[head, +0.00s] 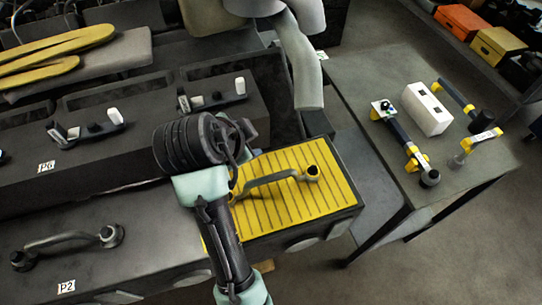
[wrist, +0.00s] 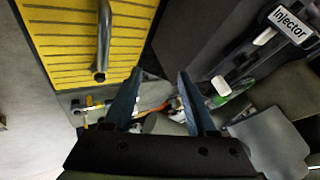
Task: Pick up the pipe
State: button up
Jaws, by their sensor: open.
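A grey bent pipe (head: 275,180) lies on a yellow slotted plate (head: 290,215), with a dark round end at its right; my arm hides part of its left end. In the wrist view the pipe (wrist: 104,38) is at the upper left over the yellow plate (wrist: 60,48), its open end toward my gripper. My gripper (wrist: 162,88) is open and empty, its two blue-grey fingers apart and to the lower right of the pipe, not touching it. A second grey pipe (head: 70,239) with dark ends lies on the dark block by the P2 label.
A dark engine block with several injector-like parts (head: 88,128) stands at the left. A side table (head: 375,150) at the right holds a white box (head: 427,108) and several tools. An injector label (wrist: 290,22) shows in the wrist view. Open floor lies at lower right.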

aim_at(271, 176)
jog(key=s+r+m+g+h+p, duration=0.1)
jog(key=s+r+m+g+p, duration=0.2)
jog(key=s+p, duration=0.35)
jog(key=shift+g, duration=0.5)
jog(key=x, duration=0.3)
jog(key=p+x, duration=0.1)
jog(key=x, duration=0.1)
jog(key=p+x, duration=0.1)
jog(key=x, duration=0.2)
jog(key=shift+w+d+f, duration=0.1)
jog(key=shift+d+f, duration=0.15)
jog(key=shift+d, duration=0.2)
jog(key=shift+p+x, duration=1)
jog(key=shift+x, duration=1.7)
jog(key=shift+d, duration=0.1)
grip_shut()
jog(key=shift+r, duration=0.1)
